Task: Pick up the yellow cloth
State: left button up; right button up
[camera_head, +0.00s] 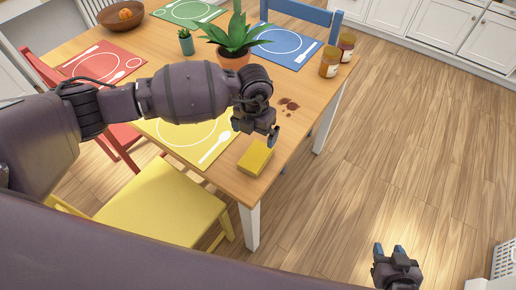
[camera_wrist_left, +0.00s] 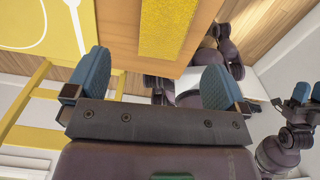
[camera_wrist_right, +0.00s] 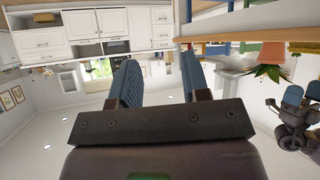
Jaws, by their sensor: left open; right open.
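The yellow cloth (camera_head: 256,158) is a small folded block lying on the table near its front right corner. It also shows in the left wrist view (camera_wrist_left: 168,28), at the top, ahead of the fingers. My left gripper (camera_head: 267,138) is above the table just behind the cloth, open and empty, apart from it. Its fingers show in the left wrist view (camera_wrist_left: 158,82). My right gripper (camera_head: 390,250) is low at the right, over the floor and away from the table. It is open and empty, as the right wrist view (camera_wrist_right: 160,80) shows.
The wooden table (camera_head: 285,122) holds a brown stain (camera_head: 289,104), a potted plant (camera_head: 235,60), two jars (camera_head: 330,62) and coloured placemats. A yellow placemat (camera_head: 190,135) lies left of the cloth. A yellow chair (camera_head: 160,205) stands at the front.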

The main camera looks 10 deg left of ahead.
pick_arm(q)
send_over(257, 154)
jog(key=f, duration=0.4)
jog(key=shift+s+a+f+b, duration=0.15)
jog(key=shift+a+f+b, duration=0.1)
jog(key=shift+f+b, duration=0.05)
jog(key=shift+f, duration=0.55)
jog(key=shift+d+f+b, duration=0.2)
jog(key=shift+f+b, duration=0.15)
jog(key=shift+f, duration=2)
pick_arm(e)
jog(key=shift+s+f, duration=0.3)
jog(key=shift+f, duration=0.5)
pick_arm(q)
jog(key=c, duration=0.9)
pick_arm(e)
jog(key=shift+s+d+f, duration=0.1)
jog(key=shift+s+f, duration=0.2)
jog(key=shift+s, duration=0.15)
pick_arm(q)
jog(key=shift+r, duration=0.15)
